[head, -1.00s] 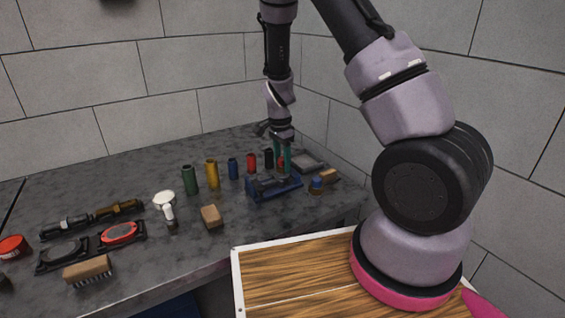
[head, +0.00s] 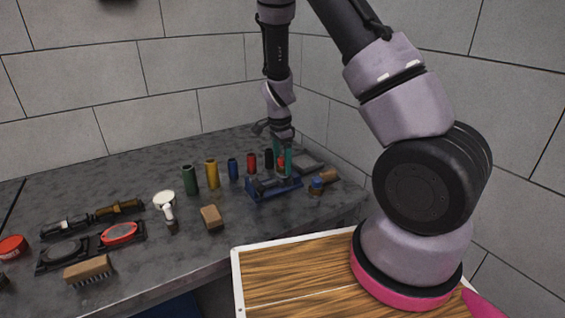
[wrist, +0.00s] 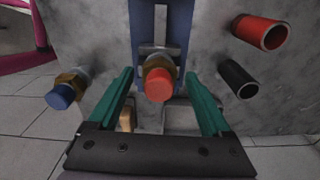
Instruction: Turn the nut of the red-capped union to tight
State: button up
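The red-capped union shows in the wrist view, with its red cap (wrist: 160,86) and brass nut (wrist: 157,63) held in a blue fixture (wrist: 143,25). In the head view the fixture (head: 262,192) sits on the bench below my gripper. My gripper (wrist: 162,76) is open, with one green finger on each side of the union and visible gaps between. In the head view my gripper (head: 283,172) points down over the fixture, and its fingers partly hide the union. A blue-capped union (wrist: 68,88) with a brass nut lies outside the left finger.
Red (head: 251,163) and black (head: 268,159) tubes stand close beside the fixture; blue, yellow and green ones stand further left. A grey tray (head: 309,161) lies behind on the right.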

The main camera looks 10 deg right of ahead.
jog(key=shift+r, duration=0.1)
jog(key=r, duration=1)
jog(key=shift+a+r, duration=0.25)
jog(key=shift+r, duration=0.05)
jog(key=shift+r, duration=0.1)
jog(key=s+d+r+n+t+y, duration=0.2)
jog(key=s+r+n, duration=0.15)
jog(key=r, duration=0.55)
jog(key=s+d+r+n+t+y, duration=0.1)
jog(key=s+d+r+n, duration=0.1)
jog(key=s+r, duration=0.5)
jog(key=s+d+r+n+t, duration=0.3)
jog(key=s+r+n+t, duration=0.1)
jog(key=s+r, duration=0.6)
jog(key=shift+s+r+n, duration=0.2)
jog(key=shift+s+n, duration=0.55)
jog(key=shift+s, duration=0.25)
